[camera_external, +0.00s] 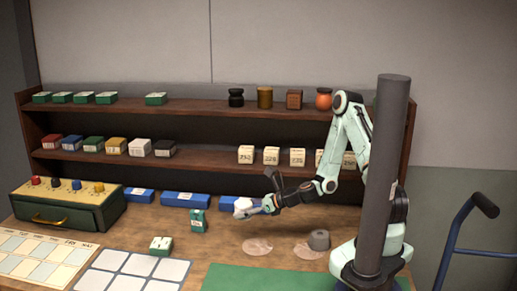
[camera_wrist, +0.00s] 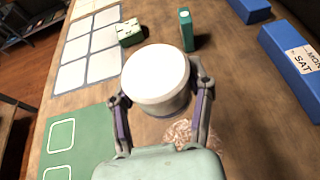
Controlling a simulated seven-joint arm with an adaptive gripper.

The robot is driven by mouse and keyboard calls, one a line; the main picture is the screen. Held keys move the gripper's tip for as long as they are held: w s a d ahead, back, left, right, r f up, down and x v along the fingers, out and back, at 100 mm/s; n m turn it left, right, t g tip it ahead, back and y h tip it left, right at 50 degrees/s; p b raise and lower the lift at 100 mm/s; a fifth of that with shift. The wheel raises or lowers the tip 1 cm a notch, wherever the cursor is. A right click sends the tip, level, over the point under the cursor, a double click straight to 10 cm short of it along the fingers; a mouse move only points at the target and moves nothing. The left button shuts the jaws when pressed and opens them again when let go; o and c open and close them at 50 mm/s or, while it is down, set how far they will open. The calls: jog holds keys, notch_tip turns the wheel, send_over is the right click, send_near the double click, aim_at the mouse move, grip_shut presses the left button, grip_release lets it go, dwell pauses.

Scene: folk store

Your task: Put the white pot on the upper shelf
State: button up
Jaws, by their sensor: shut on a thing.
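The white pot (camera_wrist: 157,75) is between the two fingers of my gripper (camera_wrist: 160,100) in the wrist view, and the fingers are shut on its sides. In the external view the pot (camera_external: 243,205) shows small at the end of my gripper (camera_external: 252,207), over the table in front of the shelves. It looks raised off the table, but the gap below it is hard to judge. The upper shelf (camera_external: 200,106) carries green boxes at the left and a black pot, a brown pot, a brown block and an orange pot at the right.
The upper shelf has a clear stretch between the green boxes and the black pot (camera_external: 236,98). The lower shelf (camera_external: 205,156) holds coloured boxes and cream blocks.

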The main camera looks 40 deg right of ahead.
jog(key=w+d+r+m+t+h, duration=0.1)
jog(key=d+r, duration=0.4)
jog(key=r, duration=0.6)
jog(key=w+d+r, duration=0.2)
jog(key=d+r, duration=0.3)
jog(key=r, duration=0.5)
jog(key=w+d+r+m+t+h, duration=0.1)
jog(key=d+r, duration=0.3)
jog(key=r, duration=0.7)
jog(key=s+d+m+h, duration=0.3)
jog(key=d, duration=0.4)
jog(key=s+d+r+m+h, duration=0.1)
jog(key=s+d+m+h, duration=0.2)
jog(key=d, duration=0.5)
jog(key=s+d+m+h, duration=0.3)
jog(key=s+d+h, duration=0.1)
jog(key=d, duration=0.3)
jog(key=shift+d+r+t, duration=0.35)
jog(key=shift+t, duration=0.05)
notch_tip(320, 180, down, 6)
jog(key=shift+f, duration=0.4)
jog(key=shift+f, duration=0.1)
